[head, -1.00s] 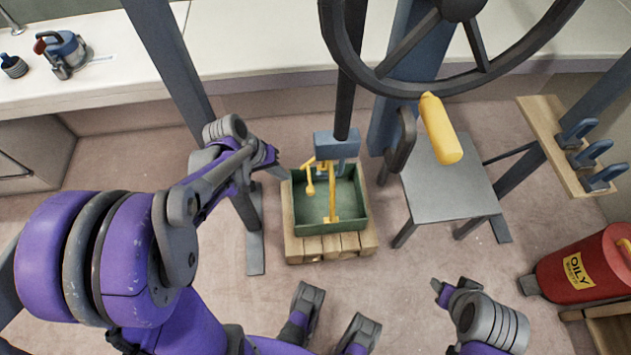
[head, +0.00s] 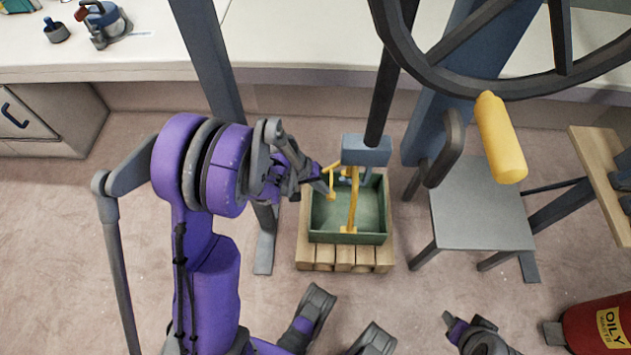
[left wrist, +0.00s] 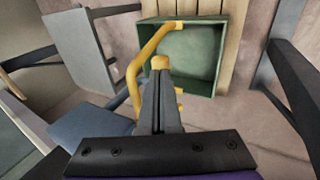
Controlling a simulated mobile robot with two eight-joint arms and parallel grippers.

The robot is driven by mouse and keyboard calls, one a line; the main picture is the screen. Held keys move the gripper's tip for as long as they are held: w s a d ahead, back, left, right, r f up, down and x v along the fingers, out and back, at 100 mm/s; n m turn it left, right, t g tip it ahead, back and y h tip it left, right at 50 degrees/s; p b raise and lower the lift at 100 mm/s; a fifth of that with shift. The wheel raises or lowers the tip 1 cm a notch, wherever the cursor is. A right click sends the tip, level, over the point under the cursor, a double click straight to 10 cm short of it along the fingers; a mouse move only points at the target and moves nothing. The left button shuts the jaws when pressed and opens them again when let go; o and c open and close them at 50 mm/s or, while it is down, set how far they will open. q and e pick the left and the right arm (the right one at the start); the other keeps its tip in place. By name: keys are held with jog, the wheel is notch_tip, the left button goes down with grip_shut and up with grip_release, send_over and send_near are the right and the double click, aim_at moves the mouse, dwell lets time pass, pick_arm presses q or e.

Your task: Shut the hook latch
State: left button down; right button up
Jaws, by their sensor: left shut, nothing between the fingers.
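A shorter yellow piece with a knobbed end (head: 331,190) hangs left of the bar; I cannot tell which is the hook. My left gripper (head: 325,188) is shut and empty, its tips at the knobbed end. In the left wrist view the knob (left wrist: 160,62) shows just past the shut fingers (left wrist: 160,85); contact is unclear. The bar (left wrist: 134,78) passes beside them. My right gripper (head: 450,322) is low right, its jaws unclear.
The tray rests on a wooden pallet (head: 345,260). A grey seat (head: 480,215) and a dark wheel with a yellow handle (head: 500,137) are to the right. A red oily-waste can (head: 595,328) stands lower right. A blue upright (head: 212,65) is left; floor in front is partly clear.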

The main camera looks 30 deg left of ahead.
aim_at(329, 196)
pick_arm(q)
jog(key=shift+x, duration=0.8)
jog(key=f+b, duration=0.1)
jog(key=t+h+b, duration=0.1)
jog(key=b, duration=0.1)
jog(key=f+h+b, duration=0.1)
jog(key=shift+w+d+f+t, duration=0.25)
jog(key=shift+d+f+t, duration=0.05)
jog(key=shift+d, duration=0.1)
jog(key=shift+w+d+f+b, duration=0.2)
jog(key=shift+d+f+b, duration=0.2)
jog(key=shift+f+b, duration=0.15)
jog(key=shift+d, duration=0.1)
dwell(0.4)
